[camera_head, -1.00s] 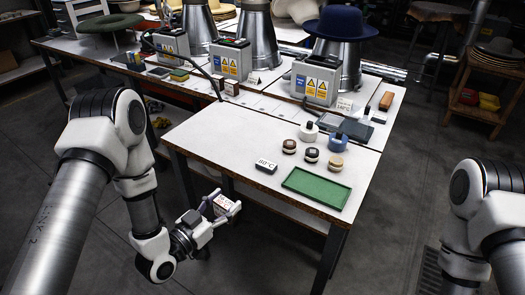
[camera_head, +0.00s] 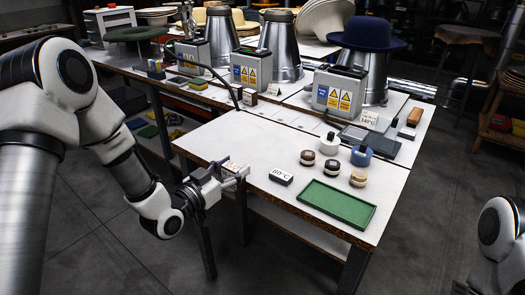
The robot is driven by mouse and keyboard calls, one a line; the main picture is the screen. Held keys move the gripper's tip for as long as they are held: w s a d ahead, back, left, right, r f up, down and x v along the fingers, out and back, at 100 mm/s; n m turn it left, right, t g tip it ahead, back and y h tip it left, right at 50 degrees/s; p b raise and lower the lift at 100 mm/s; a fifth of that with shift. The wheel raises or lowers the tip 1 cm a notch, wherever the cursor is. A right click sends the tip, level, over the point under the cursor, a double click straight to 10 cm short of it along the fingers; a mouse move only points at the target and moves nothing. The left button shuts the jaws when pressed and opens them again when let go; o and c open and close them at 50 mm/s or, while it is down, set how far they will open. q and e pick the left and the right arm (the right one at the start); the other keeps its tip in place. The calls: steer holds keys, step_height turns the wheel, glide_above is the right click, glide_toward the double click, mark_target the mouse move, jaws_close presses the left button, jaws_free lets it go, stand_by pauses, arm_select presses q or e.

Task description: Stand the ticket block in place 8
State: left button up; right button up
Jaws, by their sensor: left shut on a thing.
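My left gripper (camera_head: 229,179) is shut on a white ticket block (camera_head: 234,167) with reddish print, too small to read now. It holds the block at the near left edge of the white table, seemingly around table-top height. Another ticket block (camera_head: 281,177), black with a white "80°C" face, lies on the table just right of the gripper. Standing tickets show by the machines: one at the right machine (camera_head: 369,119) and one at the middle machine (camera_head: 273,89). I cannot tell which spot is place 8. My right gripper is out of view.
A green tray (camera_head: 337,203) lies at the table's near right. The table's left half is mostly clear. A blue hat (camera_head: 367,35) tops the right cone.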

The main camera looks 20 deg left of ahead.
arm_select(q)
steer(key=x, duration=0.7)
steer(key=shift+w+d, duration=0.1)
steer(key=shift+w, duration=0.15)
jaws_close()
steer(key=x, duration=0.5)
steer(key=shift+s, duration=0.15)
steer(key=shift+f, duration=0.1)
steer(key=o, duration=1.3)
jaws_free()
